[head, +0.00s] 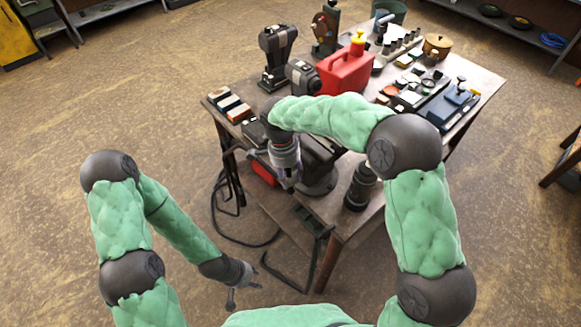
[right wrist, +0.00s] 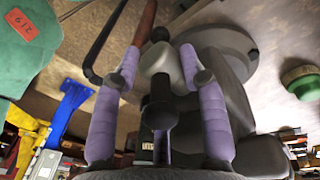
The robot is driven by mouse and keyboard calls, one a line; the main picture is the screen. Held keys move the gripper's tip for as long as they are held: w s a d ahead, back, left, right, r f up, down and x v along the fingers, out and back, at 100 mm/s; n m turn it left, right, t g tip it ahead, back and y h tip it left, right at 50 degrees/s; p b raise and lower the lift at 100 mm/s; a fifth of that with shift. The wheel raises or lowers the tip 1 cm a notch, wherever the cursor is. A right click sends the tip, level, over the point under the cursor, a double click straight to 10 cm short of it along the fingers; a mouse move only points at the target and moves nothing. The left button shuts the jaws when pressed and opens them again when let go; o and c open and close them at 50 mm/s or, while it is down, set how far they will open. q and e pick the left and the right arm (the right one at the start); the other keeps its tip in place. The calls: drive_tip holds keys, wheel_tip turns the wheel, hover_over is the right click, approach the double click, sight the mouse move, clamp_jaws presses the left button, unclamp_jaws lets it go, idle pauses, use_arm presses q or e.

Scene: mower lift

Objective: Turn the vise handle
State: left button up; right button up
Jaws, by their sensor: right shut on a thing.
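The dark grey vise (head: 320,182) is fixed at the near left edge of the workbench. My right gripper (head: 287,186) is at its near end, partly hiding it. In the right wrist view, its purple-padded fingers (right wrist: 160,58) stand on both sides of the vise handle (right wrist: 160,34), whose dark ball end shows between the tips, and it is shut on it. The vise's dark body (right wrist: 230,80) lies behind on the right. The rest of the handle is hidden. My left gripper (head: 245,293) is low over the floor, left of the bench, with its fingers apart and empty.
The workbench (head: 345,222) carries a red fuel can (head: 345,70), a dark cylinder (head: 361,187) right of the vise, and several tools farther back. Black cables (head: 226,200) hang off its left side. The floor at left is clear.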

drive_tip(key=p, duration=0.1)
drive_tip(key=g+p, duration=0.1)
drive_tip(key=shift+w+a+r+h+p, duration=0.25)
drive_tip(key=shift+w+a+h+p, duration=0.05)
drive_tip(key=shift+h, duration=0.1)
drive_tip(key=shift+w+f+g+h+p, duration=0.1)
drive_tip(key=shift+f+g+h+p, duration=0.1)
drive_tip(key=shift+g+h+p, duration=0.45)
drive_tip(key=shift+p, duration=0.3)
drive_tip(key=o, duration=1.1)
drive_tip(key=shift+a+f+g, duration=0.1)
drive_tip(key=shift+a+g, duration=0.1)
drive_tip(key=shift+g, duration=0.05)
drive_tip(key=shift+d, duration=0.15)
